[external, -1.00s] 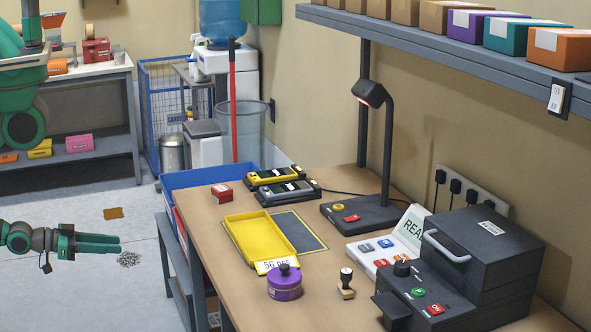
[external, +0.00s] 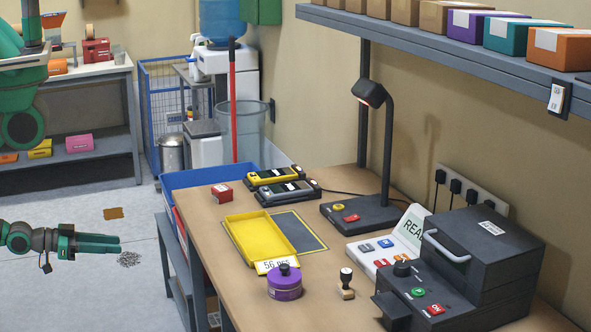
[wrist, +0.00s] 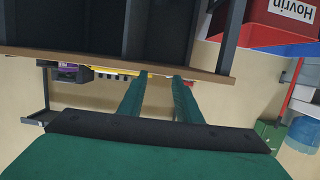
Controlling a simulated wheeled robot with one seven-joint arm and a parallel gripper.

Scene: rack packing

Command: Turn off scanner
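The likely scanner (external: 366,217) is a dark stand on the workbench, with a bent post and a head (external: 370,93) glowing red underneath. Its base carries a yellow button (external: 337,207) and a red button (external: 351,218). My gripper (external: 120,243) is at the far left of the external view, out over the floor, well apart from the bench and the stand. In the wrist view two green fingers of my gripper (wrist: 160,76) stand apart with an empty gap between them. I cannot make out the scanner in the wrist view.
The workbench (external: 222,265) holds a yellow tray (external: 236,232), two handheld devices, a purple tin (external: 285,284), a stamp (external: 346,285), a white button panel and a black machine (external: 480,250) with green and red buttons. A shelf (external: 440,45) with boxes hangs above. Floor left of the bench is mostly clear.

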